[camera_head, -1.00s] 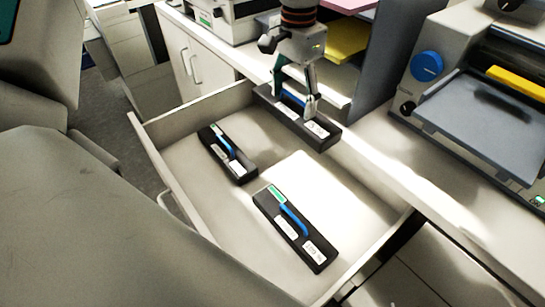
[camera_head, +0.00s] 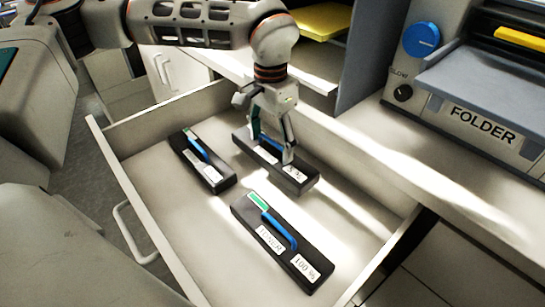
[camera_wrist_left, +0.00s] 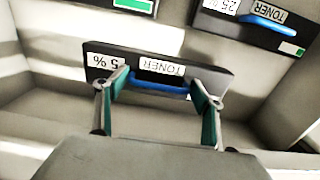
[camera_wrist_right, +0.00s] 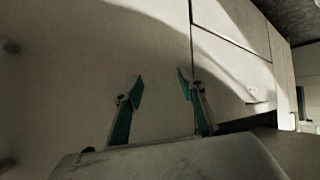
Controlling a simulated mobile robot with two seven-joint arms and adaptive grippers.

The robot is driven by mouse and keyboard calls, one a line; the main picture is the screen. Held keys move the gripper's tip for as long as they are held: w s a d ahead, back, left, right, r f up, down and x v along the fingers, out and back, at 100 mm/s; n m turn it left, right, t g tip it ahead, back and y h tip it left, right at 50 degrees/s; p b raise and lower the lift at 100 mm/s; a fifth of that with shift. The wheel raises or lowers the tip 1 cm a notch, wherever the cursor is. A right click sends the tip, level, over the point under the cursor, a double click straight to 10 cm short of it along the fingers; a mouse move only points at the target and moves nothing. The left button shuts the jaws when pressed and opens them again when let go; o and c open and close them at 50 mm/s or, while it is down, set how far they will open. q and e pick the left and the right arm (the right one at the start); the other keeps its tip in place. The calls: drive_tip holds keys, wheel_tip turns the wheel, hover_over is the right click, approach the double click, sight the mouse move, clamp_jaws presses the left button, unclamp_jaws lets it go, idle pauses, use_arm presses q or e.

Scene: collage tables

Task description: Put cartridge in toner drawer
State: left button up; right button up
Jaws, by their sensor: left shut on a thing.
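The open toner drawer (camera_head: 165,122) holds two black cartridges with blue handles lying flat: one at left (camera_head: 202,162) and one labelled 100 % at front (camera_head: 282,242). My left gripper (camera_head: 272,142) is shut on the blue handle of a third black cartridge (camera_head: 296,178), labelled 5 %, inside the drawer along its right wall. In the left wrist view this cartridge (camera_wrist_left: 217,80) sits between the fingertips (camera_wrist_left: 160,82). I cannot tell whether it touches the drawer floor. My right gripper (camera_wrist_right: 158,90) is open and empty in the right wrist view, facing pale surfaces.
A grey folder machine (camera_head: 490,120) stands on the counter (camera_head: 400,165) right of the drawer. A yellow stack (camera_head: 325,22) lies on a shelf behind. A white cabinet (camera_head: 172,70) stands at the back left. Drawer floor between the cartridges is clear.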

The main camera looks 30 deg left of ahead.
sight(271, 151)
use_arm(q)
drive_tip(key=shift+f, duration=0.5)
wheel_tip(271, 151, down, 4)
drive_tip(key=shift+r+b, duration=0.15)
drive_tip(key=shift+b, duration=0.2)
drive_tip(key=shift+r, duration=0.1)
drive_tip(key=o, duration=1.5)
